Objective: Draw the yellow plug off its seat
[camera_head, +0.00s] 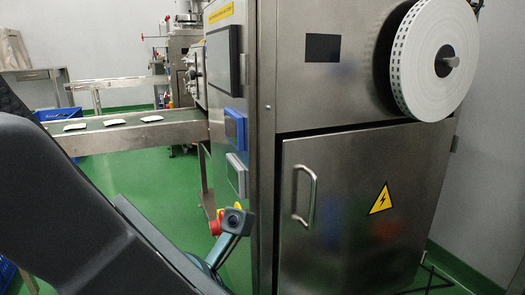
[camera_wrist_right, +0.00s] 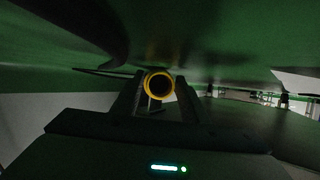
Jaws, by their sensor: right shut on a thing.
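In the right wrist view my right gripper (camera_wrist_right: 158,87) is shut on the yellow plug (camera_wrist_right: 159,72). The plug shows end-on as a yellow ring with a dark middle, between the two dark fingers. The wrist view is dim, and I cannot tell whether the plug is still on its seat or clear of it. Neither the plug nor the right gripper shows in the head view. My left gripper is not in view.
In the head view a steel cabinet (camera_head: 345,215) with a handle stands ahead. A white reel (camera_head: 420,60) is mounted at its upper right. A conveyor (camera_head: 105,134) carrying white packets is at the left. A red button (camera_head: 215,225) is low on the machine's side.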

